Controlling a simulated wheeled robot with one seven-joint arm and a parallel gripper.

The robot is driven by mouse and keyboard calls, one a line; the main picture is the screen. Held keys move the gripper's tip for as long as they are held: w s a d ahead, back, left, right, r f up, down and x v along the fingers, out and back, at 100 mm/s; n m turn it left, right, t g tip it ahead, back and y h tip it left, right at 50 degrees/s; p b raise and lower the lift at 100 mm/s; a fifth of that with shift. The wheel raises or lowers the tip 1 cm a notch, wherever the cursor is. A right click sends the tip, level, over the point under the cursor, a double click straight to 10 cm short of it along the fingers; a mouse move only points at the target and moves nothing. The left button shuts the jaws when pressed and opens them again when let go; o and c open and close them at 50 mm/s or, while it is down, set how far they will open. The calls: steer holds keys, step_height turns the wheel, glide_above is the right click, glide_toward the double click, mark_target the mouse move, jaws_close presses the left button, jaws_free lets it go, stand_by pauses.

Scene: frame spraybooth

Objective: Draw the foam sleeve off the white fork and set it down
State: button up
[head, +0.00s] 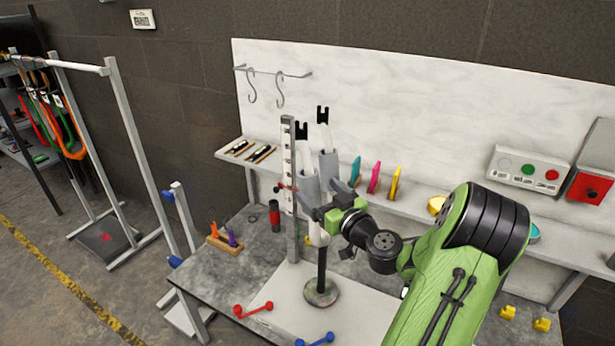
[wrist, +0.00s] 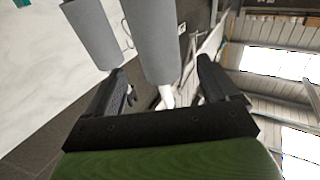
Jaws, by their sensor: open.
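The white fork (head: 317,232) stands upright on a dark post with a round base, its two legs pointing up with black ends. A grey foam sleeve (head: 308,188) is around the left leg, and a second grey sleeve (head: 328,163) is around the other leg. My gripper (head: 327,194) is open at the lower part of the sleeves. In the wrist view, one sleeve (wrist: 152,40) lies between the spread fingers of my gripper (wrist: 168,82), with visible gaps on both sides. The other sleeve (wrist: 94,32) is outside the left finger. White leg shows below the nearer sleeve.
A grey upright post (head: 291,160) stands close left of the fork. The workbench (head: 215,275) holds a dark cylinder (head: 274,216), a wooden block (head: 224,243), a red handle (head: 253,310) and a blue handle (head: 315,340). A shelf (head: 410,207) runs behind. The bench's left part has bare room.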

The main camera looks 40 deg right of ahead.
mark_target(303, 152)
steer(key=w, duration=0.2)
steer(key=w+p, duration=0.1)
steer(key=w, duration=0.1)
steer(key=w+d+p, duration=0.1)
steer(key=w, duration=0.1)
steer(key=shift+w+d, duration=0.1)
steer(key=shift+w, duration=0.25)
steer(key=c, duration=1.1)
steer(key=shift+w+r+p, duration=0.15)
steer(key=shift+r+p, duration=0.3)
steer(key=shift+r, duration=0.5)
steer(key=shift+w+r+p, duration=0.15)
steer(key=shift+r+p, duration=0.3)
steer(key=shift+r, duration=0.5)
steer(key=shift+c, duration=0.2)
steer(key=shift+a+r, duration=0.2)
steer(key=shift+r, duration=0.05)
steer(key=shift+w+r, duration=0.1)
steer(key=shift+w+a+r+p, duration=0.1)
steer(key=shift+w+r+p, duration=0.15)
steer(key=shift+r+p, duration=0.55)
steer(key=shift+w+a+r+p, duration=0.15)
steer(key=shift+r+p, duration=0.25)
steer(key=shift+r, duration=0.8)
steer(key=shift+w, duration=0.1)
